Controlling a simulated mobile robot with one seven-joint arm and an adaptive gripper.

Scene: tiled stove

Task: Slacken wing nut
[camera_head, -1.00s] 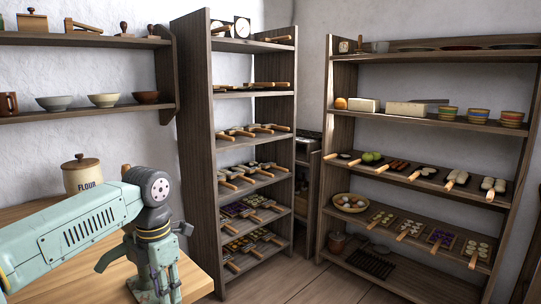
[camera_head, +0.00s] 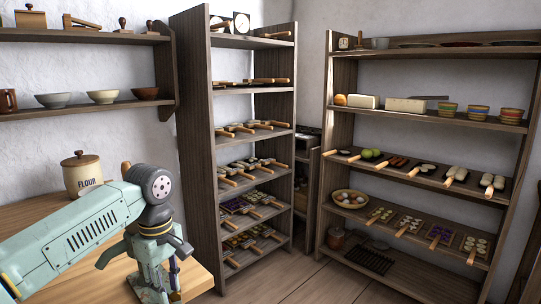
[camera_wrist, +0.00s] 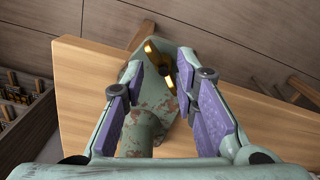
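In the wrist view, a brass-coloured wing nut (camera_wrist: 166,77) with two wings and a dark centre sits on a worn green metal fixture (camera_wrist: 142,127) at the wooden table's edge. My gripper (camera_wrist: 161,82) is open, its purple-padded fingers spread on either side of the wing nut. The nut lies in the gap beyond the fingertips, and I see no contact. The exact distance in depth is unclear. In the head view, my gripper (camera_head: 160,272) points down at the table's right end. The wing nut cannot be made out there.
The wooden table (camera_head: 205,272) holds a flour jar (camera_head: 82,174) behind my arm. A tall shelf (camera_head: 195,150) with trays stands right of the table. Another shelf (camera_head: 430,118) with bowls and food stands farther right. Floor (camera_head: 310,280) between them is clear.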

